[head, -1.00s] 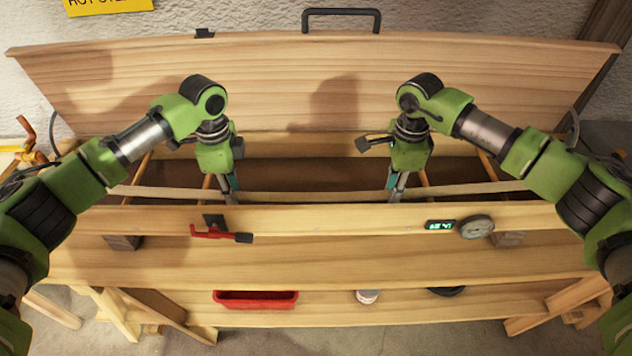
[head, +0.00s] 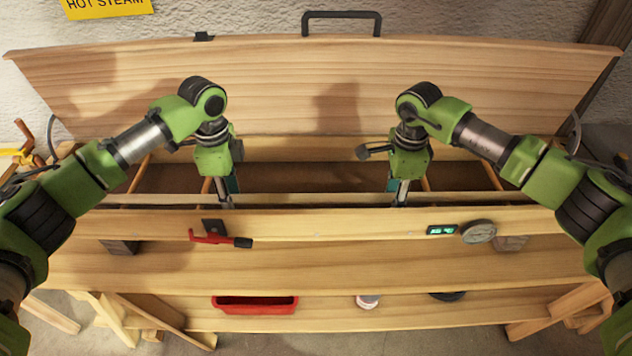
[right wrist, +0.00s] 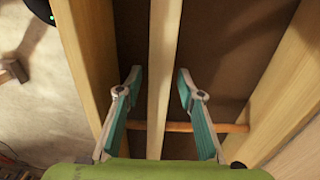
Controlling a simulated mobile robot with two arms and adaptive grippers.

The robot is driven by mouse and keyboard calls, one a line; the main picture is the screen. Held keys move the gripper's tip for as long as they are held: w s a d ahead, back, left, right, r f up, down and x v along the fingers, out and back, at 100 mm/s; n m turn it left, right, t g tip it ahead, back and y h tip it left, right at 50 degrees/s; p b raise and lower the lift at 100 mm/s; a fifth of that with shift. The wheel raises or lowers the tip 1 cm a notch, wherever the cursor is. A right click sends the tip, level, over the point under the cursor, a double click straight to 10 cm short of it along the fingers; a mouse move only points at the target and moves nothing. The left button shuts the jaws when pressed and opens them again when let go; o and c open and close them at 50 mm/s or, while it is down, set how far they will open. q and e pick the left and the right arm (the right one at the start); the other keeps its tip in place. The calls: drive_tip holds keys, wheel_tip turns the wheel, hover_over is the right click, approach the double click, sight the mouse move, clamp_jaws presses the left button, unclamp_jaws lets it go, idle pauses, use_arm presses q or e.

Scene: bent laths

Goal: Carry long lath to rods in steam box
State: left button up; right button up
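The long lath (head: 310,198), a thin pale strip, lies lengthwise inside the open steam box (head: 320,222), just behind its front wall. In the right wrist view the lath (right wrist: 165,50) crosses over a brown wooden rod (right wrist: 235,128) and seems to rest on it. My right gripper (right wrist: 158,78) is open, one finger on each side of the lath with gaps between. It also shows in the head view (head: 401,194). My left gripper (head: 227,194) reaches down to the lath at the box's left part; its fingertips are mostly hidden. More rods (head: 490,172) span the box.
The lid (head: 320,85) stands open behind both arms, with a dark handle on top. A red clamp (head: 215,238), a small display (head: 441,230) and a round gauge (head: 478,231) are on the front. A red tray (head: 255,304) sits lower down.

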drive_tip(key=shift+w, duration=0.1)
drive_tip(key=shift+r, duration=0.3)
use_arm(q)
wheel_tip(320, 180, up, 10)
drive_tip(key=shift+w, duration=0.15)
use_arm(e)
wheel_tip(320, 180, up, 12)
drive_tip(key=shift+f, duration=0.25)
drive_tip(key=shift+f, duration=0.1)
